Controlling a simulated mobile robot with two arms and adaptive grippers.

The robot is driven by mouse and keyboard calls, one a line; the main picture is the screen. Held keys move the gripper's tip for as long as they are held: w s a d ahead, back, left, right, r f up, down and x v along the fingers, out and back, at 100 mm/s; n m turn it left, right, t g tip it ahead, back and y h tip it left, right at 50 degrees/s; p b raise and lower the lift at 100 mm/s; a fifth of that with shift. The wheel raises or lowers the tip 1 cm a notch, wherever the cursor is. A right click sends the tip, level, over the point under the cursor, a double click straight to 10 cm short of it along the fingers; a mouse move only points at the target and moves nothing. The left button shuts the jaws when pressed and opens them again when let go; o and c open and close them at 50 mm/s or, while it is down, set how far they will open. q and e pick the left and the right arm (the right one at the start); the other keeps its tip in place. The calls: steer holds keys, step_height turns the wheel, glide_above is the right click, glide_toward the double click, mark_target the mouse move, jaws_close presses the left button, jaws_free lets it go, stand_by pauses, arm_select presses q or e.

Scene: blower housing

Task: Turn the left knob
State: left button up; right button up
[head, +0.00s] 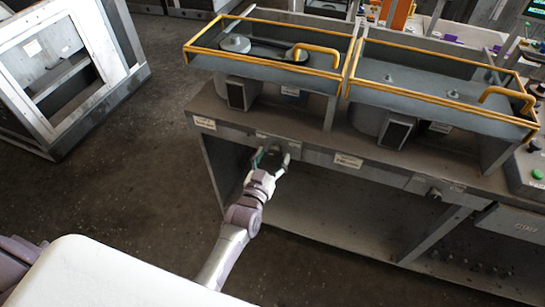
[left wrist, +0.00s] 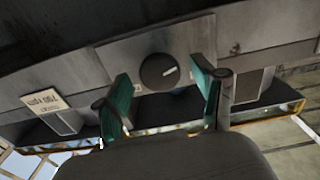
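The left knob (left wrist: 159,71) is a round dark dial with a pale pointer line, set on a grey panel (left wrist: 115,58) in the left wrist view. My left gripper (left wrist: 162,82) has its green-padded fingers spread on either side of the knob, with gaps visible on both sides. In the head view the left gripper (head: 270,157) is at the bench's front panel, and its fingers cover most of the knob area there. Contact with the knob is not visible. My right gripper is not in view.
A second knob (head: 434,194) sits further right on the bench front (head: 392,173). Yellow-railed trays (head: 290,70) stand on top. The space under the bench is mostly open. A grey metal frame (head: 60,60) stands at the left, with clear floor (head: 150,140) between.

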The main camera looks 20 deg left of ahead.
arm_select(q)
steer(key=c, duration=1)
steer(key=shift+n, duration=1.1)
steer(key=shift+c, duration=0.4)
steer(key=o, duration=1.1)
steer(key=shift+o, duration=0.2)
steer(key=s, duration=1.2)
steer(key=shift+a, duration=0.2)
